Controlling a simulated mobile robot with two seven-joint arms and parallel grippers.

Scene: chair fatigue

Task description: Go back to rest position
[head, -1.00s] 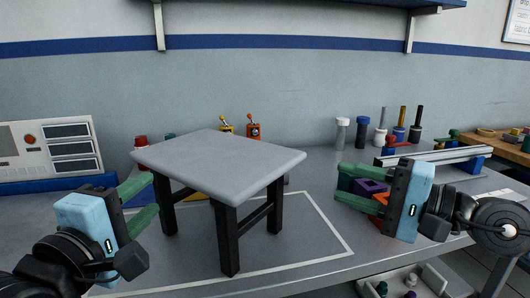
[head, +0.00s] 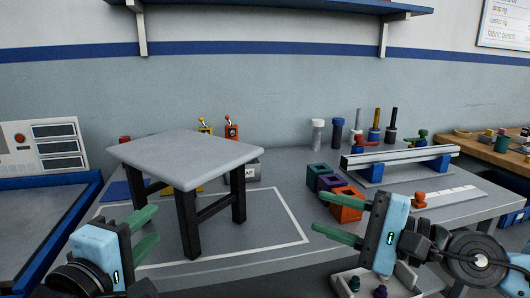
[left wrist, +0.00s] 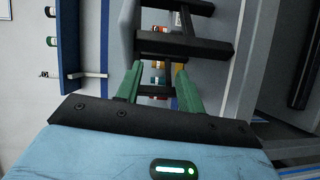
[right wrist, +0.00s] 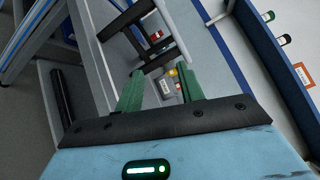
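My left gripper (head: 146,231) is at the lower left of the head view, in front of the small stool. Its green fingers are apart with nothing between them, and they also show apart in the left wrist view (left wrist: 155,85). My right gripper (head: 326,217) is at the lower right, near the table's front edge. Its fingers are apart and empty, also in the right wrist view (right wrist: 158,88). The stool has a grey seat (head: 200,158) and black legs (head: 188,225). It stands upright on the table inside a white outline, apart from both grippers.
Green, purple and orange open boxes (head: 347,204) sit behind my right gripper. A rail fixture (head: 400,157) and several bottles stand further back. A tray (head: 345,285) with small parts is below my right gripper.

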